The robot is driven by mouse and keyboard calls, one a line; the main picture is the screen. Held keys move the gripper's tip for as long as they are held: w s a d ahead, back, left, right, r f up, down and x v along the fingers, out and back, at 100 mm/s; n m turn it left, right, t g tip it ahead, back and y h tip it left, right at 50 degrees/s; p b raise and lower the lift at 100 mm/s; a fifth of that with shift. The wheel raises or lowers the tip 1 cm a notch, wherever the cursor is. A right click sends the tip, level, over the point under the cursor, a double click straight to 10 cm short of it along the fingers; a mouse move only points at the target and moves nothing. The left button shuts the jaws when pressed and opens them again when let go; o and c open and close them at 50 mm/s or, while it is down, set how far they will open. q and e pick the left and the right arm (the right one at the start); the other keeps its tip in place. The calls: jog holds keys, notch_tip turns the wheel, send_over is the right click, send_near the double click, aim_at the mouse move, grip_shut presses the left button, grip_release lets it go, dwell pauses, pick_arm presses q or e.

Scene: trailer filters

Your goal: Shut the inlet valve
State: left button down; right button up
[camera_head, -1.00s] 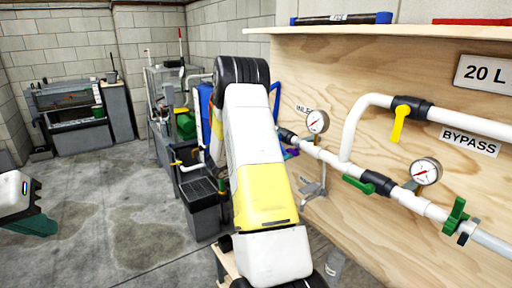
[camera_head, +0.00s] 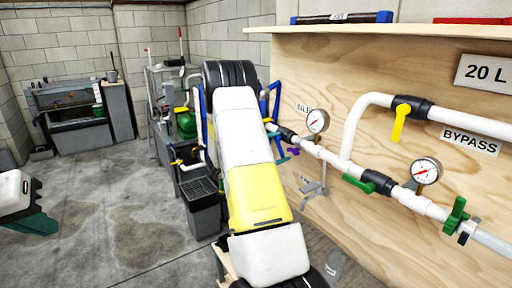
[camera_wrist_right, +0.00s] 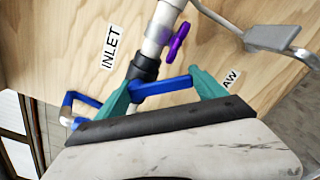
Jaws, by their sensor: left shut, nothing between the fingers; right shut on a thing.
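The inlet valve (camera_wrist_right: 144,68) is a black body on the white pipe beside the INLET label (camera_wrist_right: 111,46) in the right wrist view. Its blue lever handle (camera_wrist_right: 165,87) appears to lie across the pipe. My right gripper (camera_wrist_right: 168,90) has its teal fingers either side of this handle and is shut on it. In the head view the right gripper (camera_head: 277,146) shows just past my white and yellow arm, at the pipe's far end, partly hidden. My left gripper (camera_head: 34,225) is at the left edge, far from the board, shut and empty.
A purple lever (camera_wrist_right: 176,41) sits close by on the pipe. Pressure gauges (camera_head: 317,121), a yellow bypass lever (camera_head: 399,124) and green levers (camera_head: 354,183) line the plywood board. A grey bracket (camera_head: 313,187) juts out below the pipe. The floor (camera_head: 120,225) at left is clear.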

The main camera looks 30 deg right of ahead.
jog(key=m, duration=0.3)
jog(key=w+m, duration=0.1)
jog(key=shift+w+a+f, duration=0.1)
jog(key=shift+f, duration=0.3)
jog(key=shift+w+f+m, duration=0.1)
jog(key=shift+w+m, duration=0.15)
jog(key=shift+m, duration=0.6)
jog(key=shift+w+m, duration=0.2)
jog(key=shift+m, duration=0.65)
jog(key=o, duration=2)
jog(key=shift+o, duration=0.2)
jog(key=shift+a, duration=0.1)
jog(key=a, duration=0.7)
jog(key=shift+s+a, duration=0.3)
jog(key=shift+a, duration=0.05)
